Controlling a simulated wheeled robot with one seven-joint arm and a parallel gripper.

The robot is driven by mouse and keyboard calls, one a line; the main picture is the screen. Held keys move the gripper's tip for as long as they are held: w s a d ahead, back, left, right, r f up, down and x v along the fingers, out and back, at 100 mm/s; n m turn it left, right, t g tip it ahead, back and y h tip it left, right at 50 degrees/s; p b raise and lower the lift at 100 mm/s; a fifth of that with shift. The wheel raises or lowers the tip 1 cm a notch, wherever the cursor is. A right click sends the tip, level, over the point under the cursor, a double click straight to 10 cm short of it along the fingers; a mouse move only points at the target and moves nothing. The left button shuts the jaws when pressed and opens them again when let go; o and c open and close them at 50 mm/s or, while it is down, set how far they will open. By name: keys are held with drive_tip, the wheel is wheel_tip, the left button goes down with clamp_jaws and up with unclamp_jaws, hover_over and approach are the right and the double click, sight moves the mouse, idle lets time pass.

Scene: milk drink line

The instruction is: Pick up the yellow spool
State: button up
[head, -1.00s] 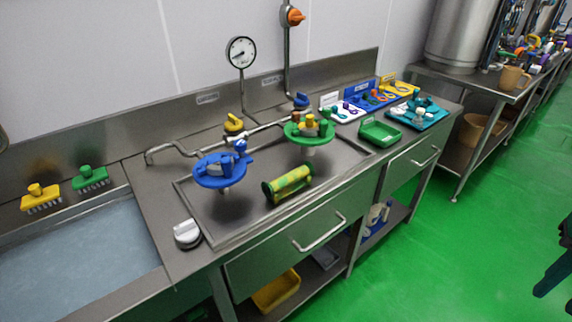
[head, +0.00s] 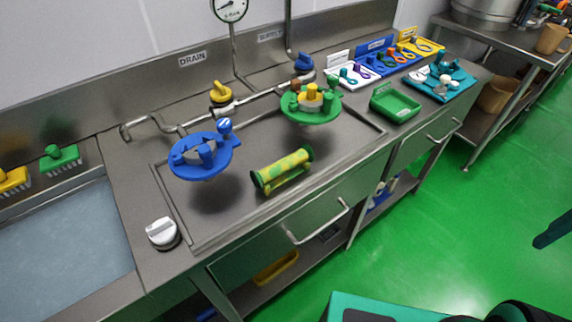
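A small yellow upright piece (head: 313,93) stands on the round green holder (head: 310,116) on the steel counter; it may be the yellow spool. A brown piece and green pieces stand around it on the same holder. A yellow-and-green patterned cylinder (head: 284,170) with green ends lies on the counter in front. At this size I cannot tell for certain which is the spool. My gripper is not recognisable in this view.
A blue round holder (head: 200,157) is left of the green one. A green tray (head: 395,105) and a teal tray (head: 441,84) are on the right. Pipes with a yellow valve handle (head: 220,93) run behind. A white knob (head: 162,233) is front left. Green floor is open.

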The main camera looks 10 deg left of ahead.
drive_tip(key=w+a+f+n+y, duration=0.2)
drive_tip(key=w+a+f+n, duration=0.1)
drive_tip(key=w+a+n, duration=0.75)
drive_tip(key=n+g+y, duration=0.6)
drive_tip(key=n+y, duration=0.4)
drive_tip(key=n, duration=0.8)
approach(285, 161)
drive_tip(key=v, duration=0.3)
drive_tip(key=shift+w, duration=0.2)
drive_tip(key=shift+s+a, duration=0.15)
drive_tip(key=shift+a, duration=0.2)
drive_tip(key=x, duration=1)
drive_tip(key=shift+s+f, duration=0.1)
clamp_jaws()
